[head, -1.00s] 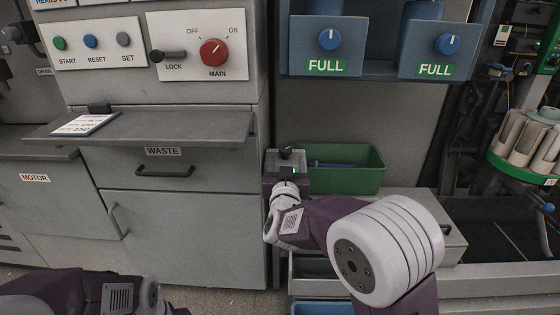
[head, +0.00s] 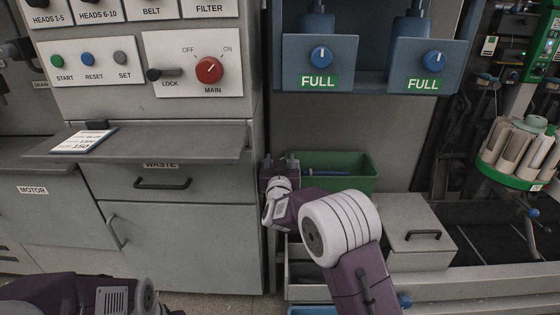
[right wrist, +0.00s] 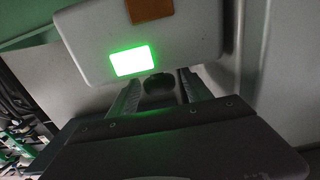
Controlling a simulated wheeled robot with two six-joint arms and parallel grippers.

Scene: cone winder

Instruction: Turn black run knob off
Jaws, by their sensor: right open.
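My right gripper (head: 280,160) is beside the grey cabinet's right edge, in front of the green bin. In the right wrist view its two fingers (right wrist: 160,95) stand apart, open. A dark round shape (right wrist: 158,84), which looks like a black knob, shows between them. Its label and pointer cannot be read, and I cannot tell whether the fingers touch it. Just beyond is a grey box (right wrist: 195,45) with a lit green lamp (right wrist: 134,60). My left gripper is out of view; only part of that arm shows at the lower left.
A red MAIN knob (head: 209,70) and black LOCK lever (head: 155,74) sit on the left panel. Blue knobs (head: 321,57) above FULL labels are at upper right. A grey shelf (head: 190,140) juts out left of my gripper. The green bin (head: 350,172) stands behind my right arm.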

